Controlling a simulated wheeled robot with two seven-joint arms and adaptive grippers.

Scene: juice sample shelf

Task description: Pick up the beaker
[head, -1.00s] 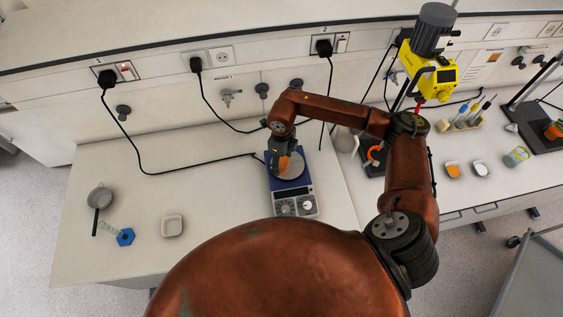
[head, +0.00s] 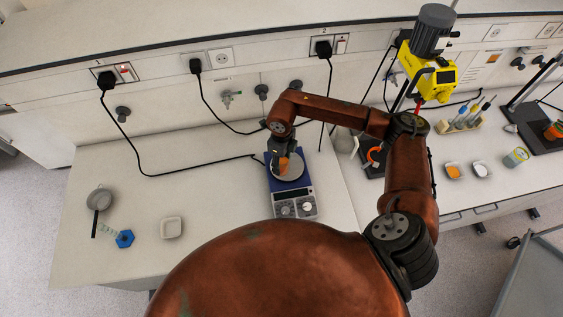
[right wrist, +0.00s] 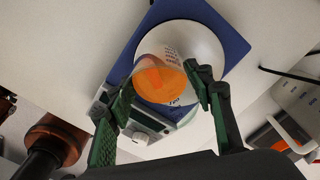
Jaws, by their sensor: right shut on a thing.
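The beaker (head: 283,166) holds orange liquid and is at the round plate of the blue hotplate stirrer (head: 306,194). In the right wrist view the beaker (right wrist: 160,78) is clear glass with printed marks, seen against the white round plate. My right gripper (head: 281,158) reaches it from above. In the right wrist view the green fingers of the right gripper (right wrist: 161,84) lie on either side of the beaker and are shut on it. I cannot tell whether its base touches the plate. My left gripper is not in view.
A white square dish (head: 171,228), a blue hexagonal-based item (head: 124,238) and a grey strainer-like item (head: 99,199) lie at the left. A yellow overhead stirrer (head: 428,72) stands at the right. The bench's left middle is clear.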

